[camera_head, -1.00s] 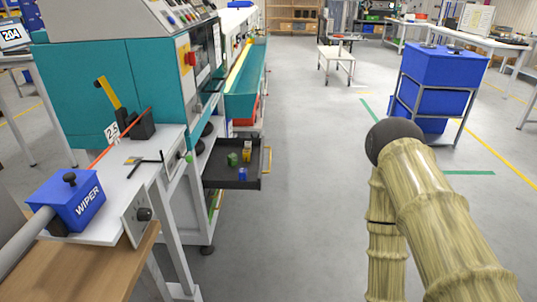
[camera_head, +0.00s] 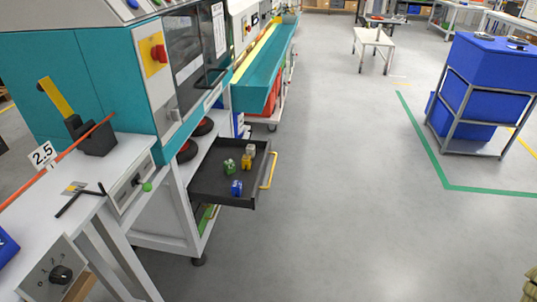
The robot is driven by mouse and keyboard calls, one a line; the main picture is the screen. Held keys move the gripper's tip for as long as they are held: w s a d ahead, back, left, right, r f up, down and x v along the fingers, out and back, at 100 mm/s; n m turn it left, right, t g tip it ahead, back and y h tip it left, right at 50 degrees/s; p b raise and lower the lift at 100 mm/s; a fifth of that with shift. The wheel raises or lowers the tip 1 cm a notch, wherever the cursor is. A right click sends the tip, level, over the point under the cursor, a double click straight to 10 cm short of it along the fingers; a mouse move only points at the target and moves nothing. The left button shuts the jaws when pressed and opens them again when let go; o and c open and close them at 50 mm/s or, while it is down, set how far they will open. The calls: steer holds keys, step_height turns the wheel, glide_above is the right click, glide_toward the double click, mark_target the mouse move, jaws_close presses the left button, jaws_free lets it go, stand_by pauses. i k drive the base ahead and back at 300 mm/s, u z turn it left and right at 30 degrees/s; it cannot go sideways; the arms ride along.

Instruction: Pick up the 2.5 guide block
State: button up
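Several small guide blocks lie in an open black drawer (camera_head: 209,186) under the teal machine. A "2.5" label (camera_head: 42,154) stands by the orange cable (camera_head: 50,168) on the bench at left.
The drawer's yellow handle (camera_head: 270,170) sticks out into the aisle. The machine (camera_head: 100,75) and white bench (camera_head: 128,152) close off the left side. A blue bin rack (camera_head: 483,90) stands at right. The grey floor between is clear.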

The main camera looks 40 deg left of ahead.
mark_target(246, 160)
steer(key=u, duration=0.35)
steer(key=i, duration=0.85)
steer(key=u, duration=0.75)
